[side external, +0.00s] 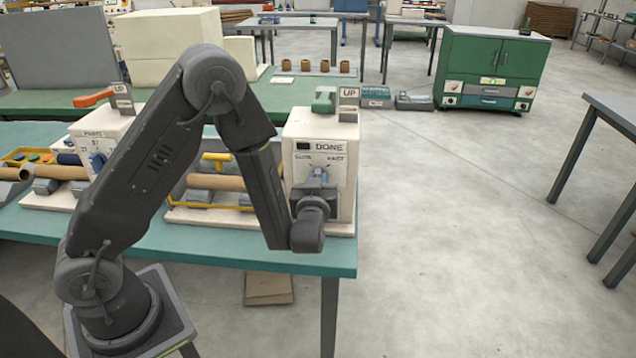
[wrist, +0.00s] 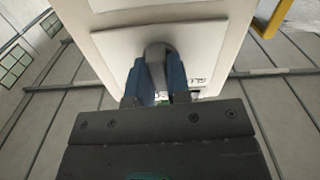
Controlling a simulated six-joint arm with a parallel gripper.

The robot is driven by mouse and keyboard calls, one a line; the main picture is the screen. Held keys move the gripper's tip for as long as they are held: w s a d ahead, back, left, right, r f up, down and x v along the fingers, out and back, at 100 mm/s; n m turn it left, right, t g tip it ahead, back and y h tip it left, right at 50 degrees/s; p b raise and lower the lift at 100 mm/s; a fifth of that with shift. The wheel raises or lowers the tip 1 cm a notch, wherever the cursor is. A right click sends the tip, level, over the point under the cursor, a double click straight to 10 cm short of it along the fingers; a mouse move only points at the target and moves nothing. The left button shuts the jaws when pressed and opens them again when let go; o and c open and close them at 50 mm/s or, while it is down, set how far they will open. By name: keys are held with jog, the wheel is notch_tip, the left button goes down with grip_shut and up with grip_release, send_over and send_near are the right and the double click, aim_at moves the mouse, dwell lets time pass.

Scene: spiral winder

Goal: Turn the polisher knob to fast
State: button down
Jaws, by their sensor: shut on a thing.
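The polisher is a cream box (side external: 331,137) at the right end of the teal bench, with "SLOW" and "FAST" printed on its front above the knob and a "DONE" plate higher up. My gripper (side external: 318,178) is at the front of this box, over the knob. In the wrist view, my gripper (wrist: 158,82) has its two blue fingers on either side of the grey knob (wrist: 155,55), shut on it. The knob is mostly hidden by my wrist in the side view, so which word it points to cannot be told.
A green lever (side external: 323,99) and an "UP" plate (side external: 348,93) stand on top of the box. A brown roll (side external: 217,182) in a yellow-railed cradle lies to its left. Another cream box (side external: 98,137) with a blue knob stands further left. Open floor lies to the right.

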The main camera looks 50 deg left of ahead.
jog(key=m, duration=0.4)
jog(key=shift+m, duration=0.3)
jog(key=m, duration=0.4)
jog(key=shift+m, duration=0.3)
jog(key=c, duration=1.1)
grip_release()
jog(key=v, duration=1.4)
jog(key=shift+r, duration=0.1)
